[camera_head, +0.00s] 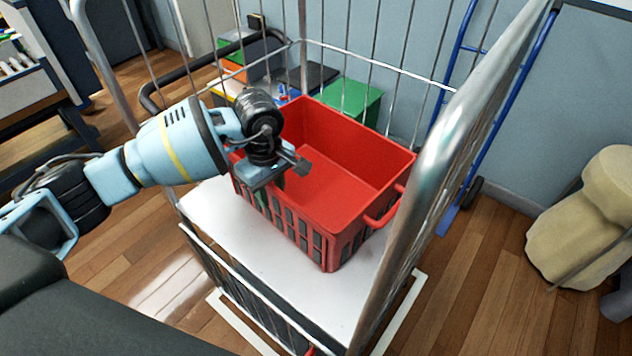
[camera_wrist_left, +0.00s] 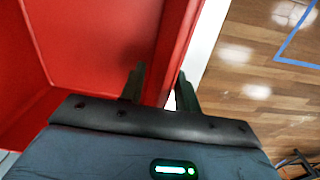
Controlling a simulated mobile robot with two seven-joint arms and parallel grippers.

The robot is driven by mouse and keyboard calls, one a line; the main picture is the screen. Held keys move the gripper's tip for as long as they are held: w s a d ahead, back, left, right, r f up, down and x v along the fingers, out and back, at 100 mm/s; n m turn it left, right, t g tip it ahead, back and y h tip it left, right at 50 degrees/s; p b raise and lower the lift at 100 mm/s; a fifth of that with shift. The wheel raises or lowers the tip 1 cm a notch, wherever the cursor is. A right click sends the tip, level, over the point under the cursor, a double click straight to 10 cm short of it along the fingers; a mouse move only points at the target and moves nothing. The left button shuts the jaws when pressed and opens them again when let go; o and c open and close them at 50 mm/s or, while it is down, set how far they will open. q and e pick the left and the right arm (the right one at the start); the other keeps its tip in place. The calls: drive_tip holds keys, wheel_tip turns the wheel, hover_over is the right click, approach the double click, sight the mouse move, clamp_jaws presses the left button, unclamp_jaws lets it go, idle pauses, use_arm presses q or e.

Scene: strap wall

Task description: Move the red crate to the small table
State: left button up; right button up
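The red crate (camera_head: 335,185) is empty and stands upright on the white deck of a wire-sided cart (camera_head: 215,215). It has slotted sides and a handle on its right end. My left gripper (camera_head: 287,172) is at the crate's near left rim, pointing down. In the left wrist view my left gripper (camera_wrist_left: 160,88) has its fingers apart, one on the inner side and one on the outer side of the crate's red wall (camera_wrist_left: 182,45). Gaps show beside the wall. My right gripper is not in view. I cannot identify the small table in either view.
Metal bars and a thick silver post (camera_head: 470,120) of the cart stand around the crate. A blue hand truck (camera_head: 490,110) leans at the right wall, near a beige sack-like object (camera_head: 580,225). A green box (camera_head: 352,100) stands behind the cart. Wooden floor shows at the right.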

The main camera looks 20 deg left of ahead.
use_arm(q)
drive_tip(key=shift+c, duration=0.3)
clamp_jaws()
drive_tip(key=shift+s+f, duration=0.1)
idle(0.9)
